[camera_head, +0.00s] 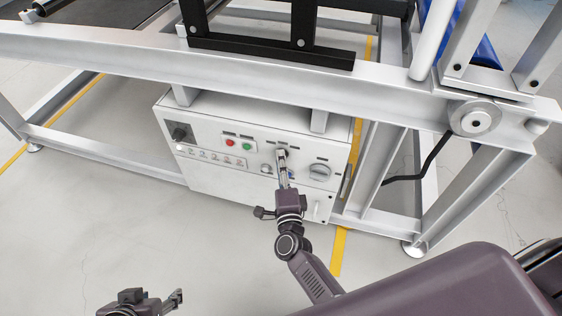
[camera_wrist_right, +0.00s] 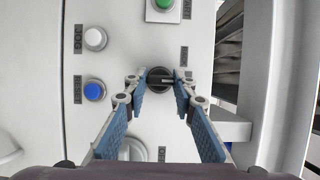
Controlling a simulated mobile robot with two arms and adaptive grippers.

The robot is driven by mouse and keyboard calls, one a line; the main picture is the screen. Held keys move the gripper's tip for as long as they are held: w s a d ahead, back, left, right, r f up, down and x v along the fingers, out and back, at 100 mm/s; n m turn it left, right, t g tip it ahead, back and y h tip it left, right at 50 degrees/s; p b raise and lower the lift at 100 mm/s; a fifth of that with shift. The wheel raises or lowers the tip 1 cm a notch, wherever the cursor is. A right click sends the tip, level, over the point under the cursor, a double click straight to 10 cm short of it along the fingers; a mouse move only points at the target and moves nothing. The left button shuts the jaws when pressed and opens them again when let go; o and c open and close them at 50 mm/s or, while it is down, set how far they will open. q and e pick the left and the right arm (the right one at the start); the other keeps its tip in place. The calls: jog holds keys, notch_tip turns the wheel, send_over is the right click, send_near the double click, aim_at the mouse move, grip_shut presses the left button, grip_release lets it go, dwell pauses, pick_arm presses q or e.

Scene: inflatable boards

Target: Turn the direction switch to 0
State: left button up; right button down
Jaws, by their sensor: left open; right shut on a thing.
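The direction switch is a small round black knob (camera_wrist_right: 158,77) with a pale pointer line, lying roughly level in the right wrist view. Short labels stand around it, too small to read surely. My right gripper (camera_wrist_right: 158,84) has its two blue-padded fingers on either side of the knob and is shut on it. In the head view my right gripper (camera_head: 281,156) reaches the front of the white control box (camera_head: 228,182) and hides the switch. My left gripper (camera_head: 174,300) is open and empty at the bottom left, away from the box.
A white button (camera_wrist_right: 95,39), a blue button (camera_wrist_right: 94,90) and a green button (camera_wrist_right: 164,5) sit close to the switch. A larger grey rotary knob (camera_head: 320,171) is right of my right gripper. White frame beams (camera_head: 385,82) surround the box. The floor (camera_head: 130,225) in front is clear.

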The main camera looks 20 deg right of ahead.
jog(key=shift+f, duration=0.1)
jog(key=c, duration=1.6)
grip_release()
jog(key=v, duration=1.2)
